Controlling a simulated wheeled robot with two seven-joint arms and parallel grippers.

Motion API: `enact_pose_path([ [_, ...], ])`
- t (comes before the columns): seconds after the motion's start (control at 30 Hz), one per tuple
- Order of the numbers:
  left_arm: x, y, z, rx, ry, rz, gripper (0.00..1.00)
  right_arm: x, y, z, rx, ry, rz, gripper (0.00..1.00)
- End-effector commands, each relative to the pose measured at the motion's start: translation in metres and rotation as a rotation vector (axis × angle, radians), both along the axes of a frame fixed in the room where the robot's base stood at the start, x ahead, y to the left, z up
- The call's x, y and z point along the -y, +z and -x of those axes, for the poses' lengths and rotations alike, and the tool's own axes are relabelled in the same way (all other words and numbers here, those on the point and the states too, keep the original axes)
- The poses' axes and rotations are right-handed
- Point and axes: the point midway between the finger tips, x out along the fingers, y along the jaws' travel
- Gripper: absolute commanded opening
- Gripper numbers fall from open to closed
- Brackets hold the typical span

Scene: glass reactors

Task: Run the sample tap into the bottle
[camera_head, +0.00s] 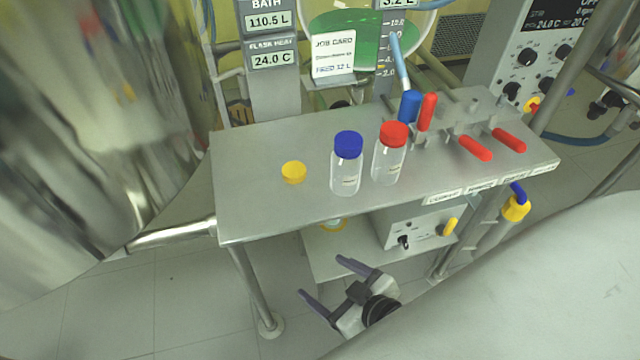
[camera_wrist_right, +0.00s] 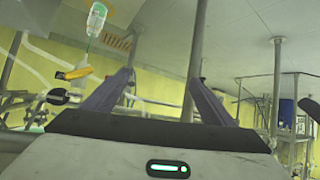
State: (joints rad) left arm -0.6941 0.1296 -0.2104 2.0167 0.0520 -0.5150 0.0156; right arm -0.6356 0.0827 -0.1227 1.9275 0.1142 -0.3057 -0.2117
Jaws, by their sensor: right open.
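A clear bottle with a blue cap (camera_head: 347,165) and a clear bottle with a red cap (camera_head: 390,155) stand upright side by side on the metal bench (camera_head: 250,205). A loose yellow cap (camera_head: 293,172) lies to their left. Several taps with red handles (camera_head: 475,148) sit at the bench's right end; one red handle (camera_head: 427,112) stands upright beside a blue part (camera_head: 410,104). Which is the sample tap, I cannot tell. My right gripper (camera_head: 336,278) is open and empty, low in front of the bench; its fingers also show in the right wrist view (camera_wrist_right: 158,92). My left gripper is not in view.
A job card (camera_head: 333,54) and a green-filled vessel (camera_head: 365,25) stand behind the bench. A grey box with a yellow knob (camera_head: 425,228) sits on a lower shelf. A yellow-and-blue valve (camera_head: 515,207) hangs at the right.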

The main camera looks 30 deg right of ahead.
Motion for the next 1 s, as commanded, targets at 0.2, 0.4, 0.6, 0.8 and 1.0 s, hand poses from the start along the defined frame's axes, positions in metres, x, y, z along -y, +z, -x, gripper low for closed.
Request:
enact_pose_path([
  [0.2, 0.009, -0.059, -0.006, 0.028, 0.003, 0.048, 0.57, 0.070, -0.032, -0.068, 0.356, -0.093, 0.242, 0.78],
  [0.4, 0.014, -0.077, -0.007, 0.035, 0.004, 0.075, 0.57, 0.123, -0.027, -0.088, 0.527, -0.214, 0.449, 0.78],
  [0.6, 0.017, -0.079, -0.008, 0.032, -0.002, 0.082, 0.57, 0.142, -0.021, -0.096, 0.567, -0.259, 0.522, 0.78],
  [0.8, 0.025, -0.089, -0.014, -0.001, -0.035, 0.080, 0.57, 0.149, -0.022, -0.127, 0.569, -0.259, 0.521, 0.78],
  [1.0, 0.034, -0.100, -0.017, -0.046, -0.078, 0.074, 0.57, 0.157, -0.021, -0.163, 0.568, -0.258, 0.520, 0.78],
])
